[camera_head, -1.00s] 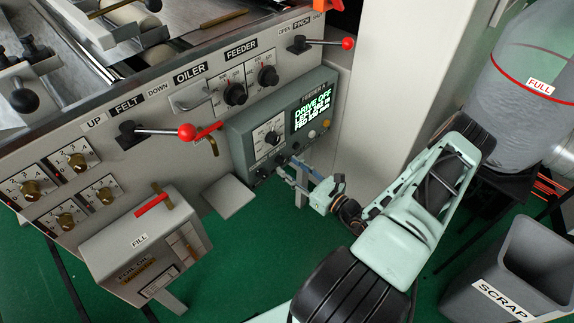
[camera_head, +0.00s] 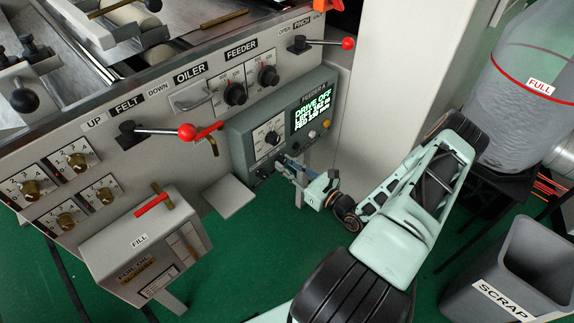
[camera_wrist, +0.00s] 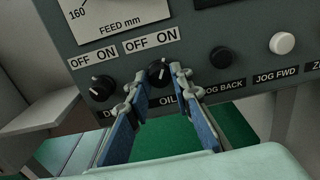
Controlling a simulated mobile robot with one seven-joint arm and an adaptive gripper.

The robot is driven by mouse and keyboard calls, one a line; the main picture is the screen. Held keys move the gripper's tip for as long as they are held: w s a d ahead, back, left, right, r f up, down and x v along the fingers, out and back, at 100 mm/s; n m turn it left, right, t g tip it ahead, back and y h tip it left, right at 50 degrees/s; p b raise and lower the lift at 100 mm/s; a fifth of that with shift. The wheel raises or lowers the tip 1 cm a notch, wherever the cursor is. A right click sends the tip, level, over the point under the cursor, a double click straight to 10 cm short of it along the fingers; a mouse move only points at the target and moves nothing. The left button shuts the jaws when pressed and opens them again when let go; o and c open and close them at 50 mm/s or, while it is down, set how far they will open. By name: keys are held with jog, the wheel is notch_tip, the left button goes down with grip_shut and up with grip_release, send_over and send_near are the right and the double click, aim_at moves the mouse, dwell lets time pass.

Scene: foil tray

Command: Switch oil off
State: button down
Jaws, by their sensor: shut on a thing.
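The oil knob (camera_wrist: 160,72) is a small black rotary switch under an OFF/ON label, with a partly covered OIL label below it. My gripper (camera_wrist: 156,82) has its two blue-padded fingers on either side of this knob and is shut on it. The knob's pointer is partly hidden, and I cannot tell its exact setting. In the head view, my gripper (camera_head: 283,164) reaches the lower edge of the grey-green feeder control box (camera_head: 247,128). The box's display (camera_head: 312,108) reads DRIVE OFF on top; the smaller lines below are not clearly legible.
A similar black drive knob (camera_wrist: 102,88) sits close left of my fingers. A black jog-back button (camera_wrist: 221,57) and a white jog-forward button (camera_wrist: 282,43) are to the right. A red-handled lever (camera_head: 208,132) stands left of the box. A scrap bin (camera_head: 500,275) is at lower right.

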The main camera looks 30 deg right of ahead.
jog(key=shift+n, duration=0.4)
jog(key=n, duration=1.1)
jog(key=shift+d, duration=0.1)
dwell(0.3)
jog(key=c, duration=1.7)
grip_release()
jog(key=v, duration=1.2)
